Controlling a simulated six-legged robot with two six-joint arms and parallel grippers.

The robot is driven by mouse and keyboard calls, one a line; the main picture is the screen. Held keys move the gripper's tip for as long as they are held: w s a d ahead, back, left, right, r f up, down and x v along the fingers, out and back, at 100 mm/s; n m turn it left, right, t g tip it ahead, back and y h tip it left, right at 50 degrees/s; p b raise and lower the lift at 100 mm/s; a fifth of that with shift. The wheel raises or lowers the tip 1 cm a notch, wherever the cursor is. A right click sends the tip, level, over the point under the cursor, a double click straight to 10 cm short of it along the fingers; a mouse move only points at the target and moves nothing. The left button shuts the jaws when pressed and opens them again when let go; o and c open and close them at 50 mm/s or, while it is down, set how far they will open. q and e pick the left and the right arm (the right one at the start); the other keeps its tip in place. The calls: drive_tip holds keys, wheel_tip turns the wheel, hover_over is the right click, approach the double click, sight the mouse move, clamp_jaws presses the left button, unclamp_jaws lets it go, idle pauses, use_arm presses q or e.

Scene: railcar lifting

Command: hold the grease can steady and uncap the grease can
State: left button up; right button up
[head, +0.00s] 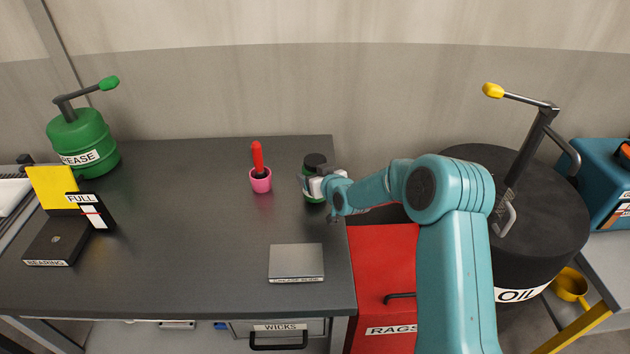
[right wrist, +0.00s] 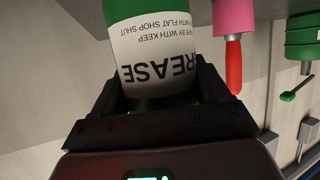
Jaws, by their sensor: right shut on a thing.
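The grease can (head: 309,194) is a small green can with a black cap (head: 314,160), standing upright near the right edge of the dark bench. The cap sits on top. In the right wrist view the can (right wrist: 160,55) shows upside down, with a white label reading GREASE. My right gripper (head: 313,185) reaches in from the right and is shut on the can; its dark fingers (right wrist: 155,98) lie on either side of it. The cap is not clearly visible in the right wrist view. My left gripper is not in view.
A large green grease pump (head: 82,143) and a bearing stand (head: 55,243) are at left. The black oil drum (head: 560,225) is at right.

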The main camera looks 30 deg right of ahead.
wheel_tip(320, 180, up, 13)
drive_tip(key=shift+f+b, duration=0.1)
drive_tip(key=shift+b, duration=0.7)
wheel_tip(320, 180, up, 6)
drive_tip(key=p, duration=0.2)
drive_tip(key=shift+f+p, duration=0.15)
drive_tip(key=shift+p, duration=0.25)
drive_tip(key=o, duration=0.7)
drive_tip(key=shift+f, duration=0.1)
drive_tip(key=c, duration=0.9)
drive_tip(key=shift+a, duration=0.1)
drive_tip(key=shift+c, duration=0.2)
